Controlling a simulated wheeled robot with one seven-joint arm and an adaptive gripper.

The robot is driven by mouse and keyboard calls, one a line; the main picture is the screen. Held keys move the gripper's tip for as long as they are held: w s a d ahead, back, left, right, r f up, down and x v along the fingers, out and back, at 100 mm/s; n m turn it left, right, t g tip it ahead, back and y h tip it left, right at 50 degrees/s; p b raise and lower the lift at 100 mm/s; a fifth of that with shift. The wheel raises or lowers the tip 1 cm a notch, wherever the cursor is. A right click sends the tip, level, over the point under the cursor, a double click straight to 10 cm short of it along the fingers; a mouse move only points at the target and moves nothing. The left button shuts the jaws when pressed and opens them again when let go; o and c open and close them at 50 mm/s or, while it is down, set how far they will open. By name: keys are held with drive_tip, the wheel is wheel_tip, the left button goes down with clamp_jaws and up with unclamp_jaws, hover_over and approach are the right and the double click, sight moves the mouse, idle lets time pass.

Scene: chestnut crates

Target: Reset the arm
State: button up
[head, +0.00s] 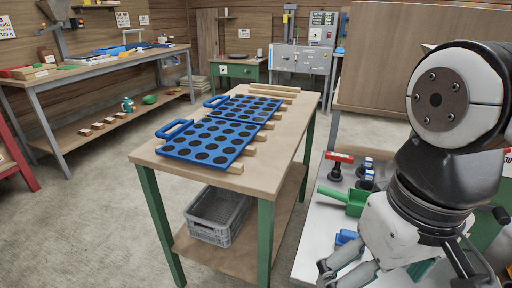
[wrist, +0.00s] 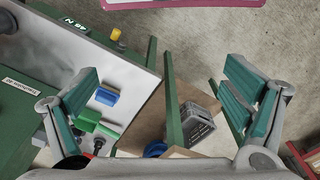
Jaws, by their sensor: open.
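My arm is bent at the right of the head view, over a pale-topped bench (head: 311,247). My gripper (wrist: 164,98) hangs low at its end, and its tips are cut off by the bottom edge of the head view. In the wrist view its two teal-padded fingers are wide apart, with nothing between them. Below them are the bench's edge, the floor and part of the wooden table.
The wooden table (head: 262,172) with green legs bears two blue perforated trays (head: 205,141) on wooden strips. A grey crate (head: 218,214) is on its lower shelf. A green scoop (head: 345,199), dark-based tools and a blue block (wrist: 107,96) lie on the pale bench near my gripper.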

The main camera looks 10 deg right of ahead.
drive_tip(key=shift+s+a+f, duration=0.15)
drive_tip(key=shift+s, duration=0.9)
wheel_tip(320, 180, up, 24)
drive_tip(key=t+p, duration=0.3)
drive_tip(key=p, duration=1.9)
drive_tip(key=shift+t, duration=0.3)
drive_tip(key=shift+w+f, duration=0.1)
drive_tip(key=shift+c, duration=0.3)
